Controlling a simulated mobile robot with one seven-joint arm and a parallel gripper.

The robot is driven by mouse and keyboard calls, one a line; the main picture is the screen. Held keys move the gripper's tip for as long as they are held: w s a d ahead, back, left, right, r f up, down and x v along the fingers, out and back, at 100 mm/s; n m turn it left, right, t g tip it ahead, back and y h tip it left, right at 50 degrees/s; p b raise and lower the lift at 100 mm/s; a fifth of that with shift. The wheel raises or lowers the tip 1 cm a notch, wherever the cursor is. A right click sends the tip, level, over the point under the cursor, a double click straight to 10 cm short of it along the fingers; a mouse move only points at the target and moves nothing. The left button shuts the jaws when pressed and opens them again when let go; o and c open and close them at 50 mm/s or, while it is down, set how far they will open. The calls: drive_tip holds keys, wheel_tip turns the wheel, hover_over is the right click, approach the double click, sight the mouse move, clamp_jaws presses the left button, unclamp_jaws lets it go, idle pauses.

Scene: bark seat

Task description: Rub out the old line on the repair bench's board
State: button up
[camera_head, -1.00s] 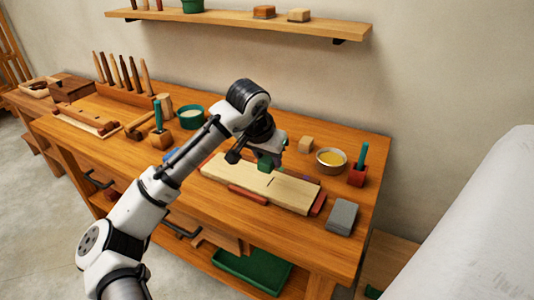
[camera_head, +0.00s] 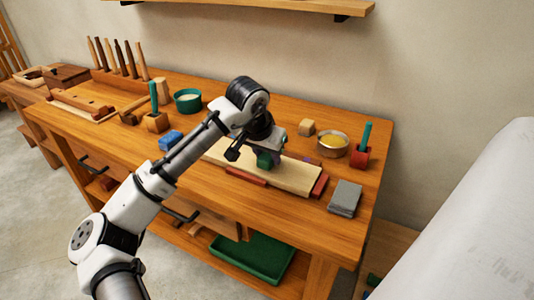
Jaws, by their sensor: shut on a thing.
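The board (camera_head: 298,179) is a pale wooden plank lying on the repair bench (camera_head: 280,222), with red pieces along its front edge (camera_head: 246,177) and right end. My gripper (camera_head: 266,156) is over the middle of the board, shut on a small green block (camera_head: 264,161). The block is at or just above the board's face; I cannot tell if it touches. No line shows on the bare part of the board now. The stretch under the block and gripper is hidden.
A grey block (camera_head: 345,198) lies right of the board. Behind it stand a bowl with yellow contents (camera_head: 333,144), a red holder with a green handle (camera_head: 360,156) and a wooden cube (camera_head: 307,127). A blue block (camera_head: 171,140) lies left of my arm.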

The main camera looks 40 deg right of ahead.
drive_tip(key=shift+f, duration=0.55)
drive_tip(key=shift+d, duration=0.1)
drive_tip(key=shift+w+d+r+p, duration=0.15)
drive_tip(key=shift+w+d+p, duration=0.05)
drive_tip(key=shift+d+p, duration=0.15)
drive_tip(key=shift+w+d+p, duration=0.2)
drive_tip(key=shift+d+p, duration=0.1)
drive_tip(key=shift+d, duration=0.2)
drive_tip(key=shift+w+d+p, duration=0.15)
drive_tip(key=shift+d+p, duration=0.15)
drive_tip(key=shift+d, duration=0.15)
drive_tip(key=shift+s+a+f, duration=0.1)
drive_tip(key=shift+s+a, duration=0.2)
drive_tip(key=shift+a, duration=0.4)
drive_tip(key=shift+s+a+f, duration=0.1)
drive_tip(key=shift+s+a, duration=0.15)
drive_tip(key=shift+a, duration=0.45)
drive_tip(key=shift+w+d+r+p, duration=0.15)
drive_tip(key=shift+w+d+p, duration=0.05)
drive_tip(key=shift+d+p, duration=0.4)
drive_tip(key=shift+w+d+p, duration=0.4)
drive_tip(key=shift+d+p, duration=0.2)
drive_tip(key=shift+d, duration=0.2)
drive_tip(key=shift+s+a+f, duration=0.15)
drive_tip(key=shift+s+a, duration=0.2)
drive_tip(key=shift+a, duration=0.35)
drive_tip(key=shift+s+a+f, duration=0.1)
drive_tip(key=shift+s+a, duration=0.2)
drive_tip(key=shift+a, duration=0.4)
